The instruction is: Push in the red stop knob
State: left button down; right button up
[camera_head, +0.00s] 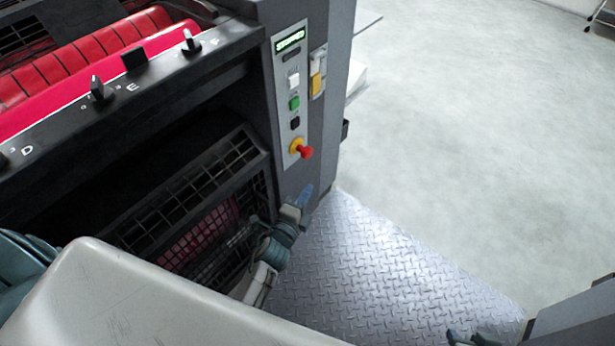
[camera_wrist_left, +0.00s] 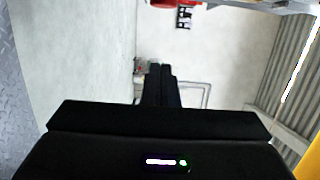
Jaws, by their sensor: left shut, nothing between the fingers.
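The red stop knob (camera_head: 306,152) sticks out from a yellow collar (camera_head: 296,146) at the bottom of the light grey control panel on the press. My left gripper (camera_head: 304,196) is below the knob, close to the front of the press and apart from the knob. In the left wrist view its dark fingers (camera_wrist_left: 159,84) are together with nothing between them. The knob cannot be clearly made out in that view. A dark part at the bottom edge of the head view looks like my right gripper (camera_head: 468,339); its fingers are too cut off to judge.
White (camera_head: 293,79), green (camera_head: 294,103) and black (camera_head: 294,123) buttons sit above the knob, under a lit display (camera_head: 290,41). A yellow switch (camera_head: 316,83) is beside them. A black mesh guard (camera_head: 200,190) is left of my left gripper. The tread-plate floor (camera_head: 385,270) is clear.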

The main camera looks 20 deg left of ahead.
aim_at(306, 158)
pick_arm(q)
jog(key=w+a, duration=0.2)
jog(key=w, duration=0.8)
jog(key=shift+w+a, duration=0.3)
jog(key=shift+a, duration=0.1)
jog(key=shift+w+a, duration=0.2)
jog(key=shift+a, duration=0.3)
jog(key=shift+w+a, duration=0.15)
jog(key=shift+a, duration=0.3)
